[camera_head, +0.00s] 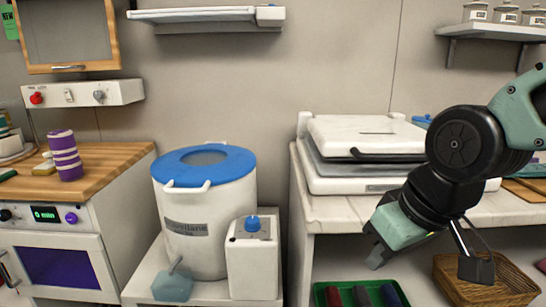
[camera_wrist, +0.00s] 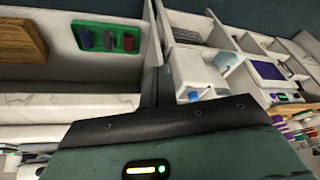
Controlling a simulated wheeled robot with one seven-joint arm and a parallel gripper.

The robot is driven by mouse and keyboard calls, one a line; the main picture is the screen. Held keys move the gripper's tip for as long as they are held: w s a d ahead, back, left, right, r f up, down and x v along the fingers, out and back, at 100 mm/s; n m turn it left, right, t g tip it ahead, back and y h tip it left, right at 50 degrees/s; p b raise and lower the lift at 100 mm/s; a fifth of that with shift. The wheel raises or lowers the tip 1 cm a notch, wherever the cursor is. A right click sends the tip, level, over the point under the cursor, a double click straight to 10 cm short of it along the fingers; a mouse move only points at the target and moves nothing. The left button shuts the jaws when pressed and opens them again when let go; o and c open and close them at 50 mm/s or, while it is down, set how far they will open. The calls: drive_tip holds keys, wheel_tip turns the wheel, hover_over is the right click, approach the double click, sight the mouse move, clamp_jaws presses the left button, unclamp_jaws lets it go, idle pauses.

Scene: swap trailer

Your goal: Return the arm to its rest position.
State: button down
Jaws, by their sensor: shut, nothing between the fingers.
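My arm reaches in from the right edge of the head view, with its black joint in front of the right-hand counter. My gripper (camera_head: 376,258) hangs below the teal wrist part, pointing down and to the left in front of the counter's front edge. It is shut with nothing visible in it, and it touches no object that I can see.
Below the gripper are a green tray (camera_head: 319,290) with several coloured blocks and a wicker basket (camera_head: 509,278). A white press (camera_head: 366,137) sits on the counter (camera_head: 322,212) behind the arm. A blue-lidded drum (camera_head: 206,223) stands left of it. Shelf jars (camera_head: 506,14) are upper right.

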drive_tip(key=s+a+f+n+g+h+p, duration=0.1)
drive_tip(key=s+f+g, duration=0.15)
drive_tip(key=s, duration=0.35)
drive_tip(key=s+a+f+n+g+h, duration=0.1)
drive_tip(key=s+f+n, duration=0.15)
drive_tip(key=s, duration=0.45)
wheel_tip(320, 180, up, 17)
drive_tip(key=p, duration=1.7)
drive_tip(key=shift+w+m, duration=0.3)
drive_tip(key=shift+m, duration=0.15)
